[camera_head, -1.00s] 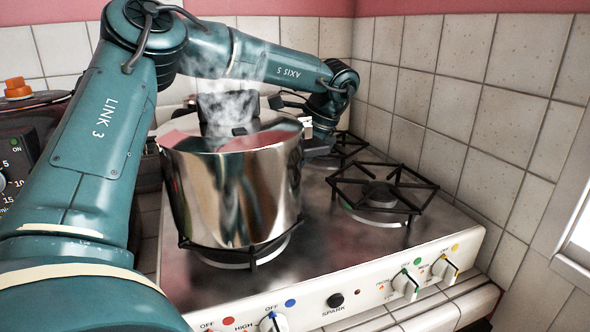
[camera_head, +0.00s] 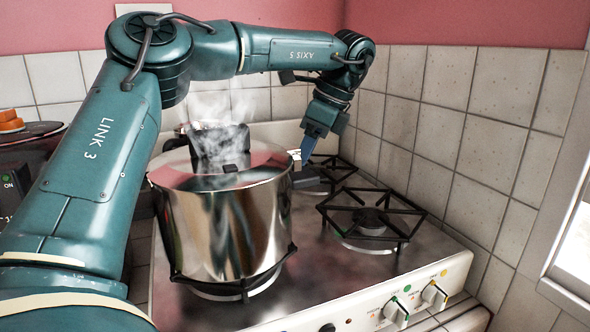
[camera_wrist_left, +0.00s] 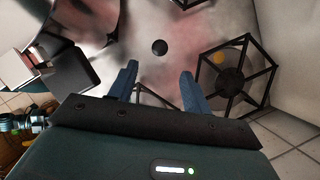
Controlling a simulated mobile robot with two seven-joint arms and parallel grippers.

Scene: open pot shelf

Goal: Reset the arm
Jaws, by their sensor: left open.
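My left arm (camera_head: 105,150) comes in from the left and reaches over behind the steel pot (camera_head: 225,225). My left gripper (camera_head: 310,148) points down to the right of the pot, above the back of the stove. In the left wrist view my gripper (camera_wrist_left: 158,85) shows two blue fingers spread apart with nothing between them, over the smudged stove top (camera_wrist_left: 165,20). My right gripper is not in view.
The pot stands on a front burner with its lid on; steam rises around it. A dark block-like part (camera_head: 218,143) shows behind the lid. A bare burner grate (camera_head: 370,215) is right of the pot. Tiled walls (camera_head: 450,145) close off the back and right.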

